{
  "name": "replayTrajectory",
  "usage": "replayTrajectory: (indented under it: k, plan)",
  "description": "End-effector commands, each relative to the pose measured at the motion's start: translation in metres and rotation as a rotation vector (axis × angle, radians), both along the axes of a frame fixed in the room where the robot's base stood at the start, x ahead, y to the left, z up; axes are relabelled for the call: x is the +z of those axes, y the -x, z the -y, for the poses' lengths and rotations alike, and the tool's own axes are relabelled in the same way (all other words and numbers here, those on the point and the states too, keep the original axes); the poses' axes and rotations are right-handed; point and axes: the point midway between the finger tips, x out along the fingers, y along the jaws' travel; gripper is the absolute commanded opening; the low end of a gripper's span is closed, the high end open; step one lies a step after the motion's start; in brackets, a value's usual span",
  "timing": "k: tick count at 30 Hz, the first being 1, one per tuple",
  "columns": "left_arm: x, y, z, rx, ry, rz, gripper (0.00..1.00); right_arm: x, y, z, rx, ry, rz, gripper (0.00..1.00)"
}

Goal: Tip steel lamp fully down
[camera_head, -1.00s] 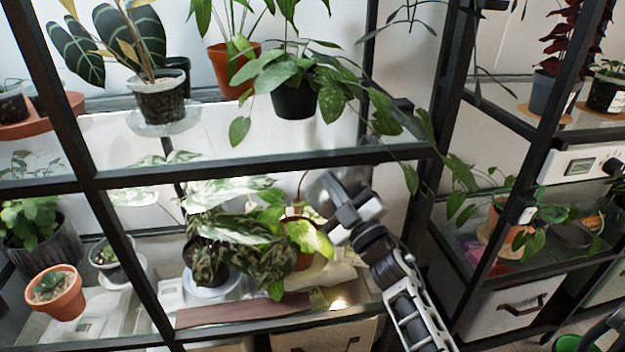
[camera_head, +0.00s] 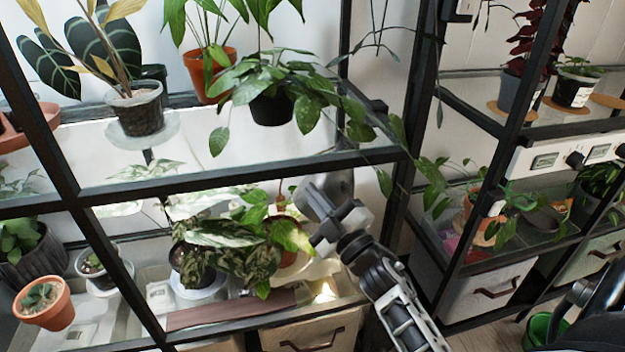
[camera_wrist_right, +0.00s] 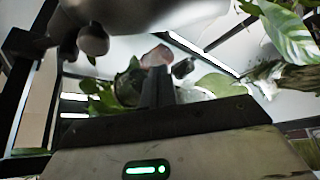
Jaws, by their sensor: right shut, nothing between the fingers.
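A smooth grey metallic shape, which looks like the steel lamp (camera_wrist_right: 150,12), fills the top of the right wrist view, with a rounded knob under its left part. In the head view, a grey piece that may be the lamp (camera_head: 334,186) shows just behind my right gripper (camera_head: 335,224), at the lower shelf's right end. The lamp's base and full tilt are hidden. In the right wrist view, my right gripper's fingers (camera_wrist_right: 158,84) are shut and empty, below the metallic shape. I cannot tell whether they touch it. My left gripper is not in view.
A variegated plant (camera_head: 225,245) and a potted plant (camera_head: 288,238) stand close left of my right gripper. A brown board (camera_head: 230,309) lies along the shelf's front. Dark frame posts (camera_head: 405,205) and the upper glass shelf (camera_head: 250,165) bound the space.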

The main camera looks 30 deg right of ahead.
Motion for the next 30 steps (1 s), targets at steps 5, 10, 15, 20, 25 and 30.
replayTrajectory:
  k: [5,10,15,20,25,30]
  plan:
    - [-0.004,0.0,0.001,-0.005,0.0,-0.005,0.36,-0.013,0.036,0.002,0.0,-0.001,0.001,0.0]
    - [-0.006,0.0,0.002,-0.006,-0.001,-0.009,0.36,-0.019,0.055,0.003,0.001,-0.001,0.003,0.0]
    - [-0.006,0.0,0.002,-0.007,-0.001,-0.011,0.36,-0.021,0.061,0.004,0.001,0.0,0.006,0.0]
    - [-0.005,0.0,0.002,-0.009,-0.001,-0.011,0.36,-0.018,0.061,0.004,0.002,0.0,0.006,0.0]
    - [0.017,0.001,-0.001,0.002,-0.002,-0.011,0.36,0.009,0.061,0.004,0.002,0.0,0.006,0.0]
    - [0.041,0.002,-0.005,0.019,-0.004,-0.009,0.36,0.038,0.06,0.004,0.001,0.0,0.005,0.0]
